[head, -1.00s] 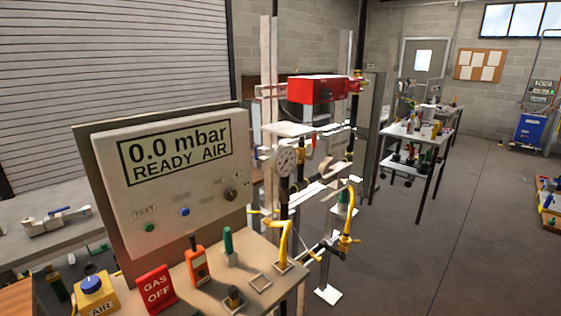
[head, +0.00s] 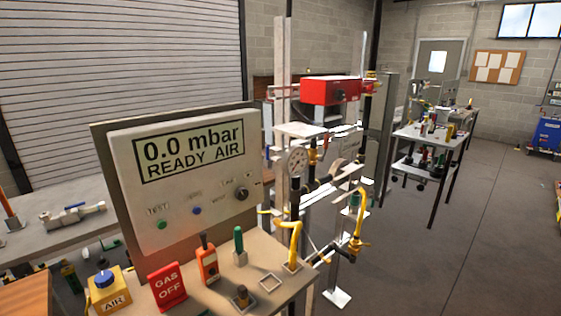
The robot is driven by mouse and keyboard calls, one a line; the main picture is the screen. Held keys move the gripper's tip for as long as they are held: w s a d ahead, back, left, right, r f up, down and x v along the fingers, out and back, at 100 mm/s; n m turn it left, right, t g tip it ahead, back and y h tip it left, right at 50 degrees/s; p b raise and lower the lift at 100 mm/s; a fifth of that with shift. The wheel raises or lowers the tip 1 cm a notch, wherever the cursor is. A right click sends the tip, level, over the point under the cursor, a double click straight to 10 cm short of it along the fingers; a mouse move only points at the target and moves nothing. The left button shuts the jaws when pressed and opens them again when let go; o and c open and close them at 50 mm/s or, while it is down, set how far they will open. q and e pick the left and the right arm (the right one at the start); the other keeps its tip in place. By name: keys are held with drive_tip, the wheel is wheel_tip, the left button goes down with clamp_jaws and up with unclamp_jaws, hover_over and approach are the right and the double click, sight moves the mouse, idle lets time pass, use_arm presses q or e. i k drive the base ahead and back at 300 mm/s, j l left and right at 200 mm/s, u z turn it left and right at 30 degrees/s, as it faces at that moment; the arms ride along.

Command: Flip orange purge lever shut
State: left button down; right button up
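A pipe rig stands in the middle of the head view, with a round dial gauge (head: 296,161) on it. A small orange-yellow fitting (head: 312,156) sits just right of the gauge; I cannot tell whether this is the purge lever or how it is turned. A yellow hose (head: 295,240) rises at the front of the rig, and a yellow fitting (head: 359,222) hangs on its right side. Neither of my grippers is in view.
A panel reading "0.0 mbar READY AIR" (head: 188,205) stands front left. The bench below bears a red "GAS OFF" sign (head: 167,286), an orange handheld device (head: 207,262) and a yellow AIR box (head: 108,290). A red box (head: 331,91) tops the rig. Open floor (head: 450,250) lies right.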

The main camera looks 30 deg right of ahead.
sight(321, 158)
drive_tip(key=z, duration=1.25)
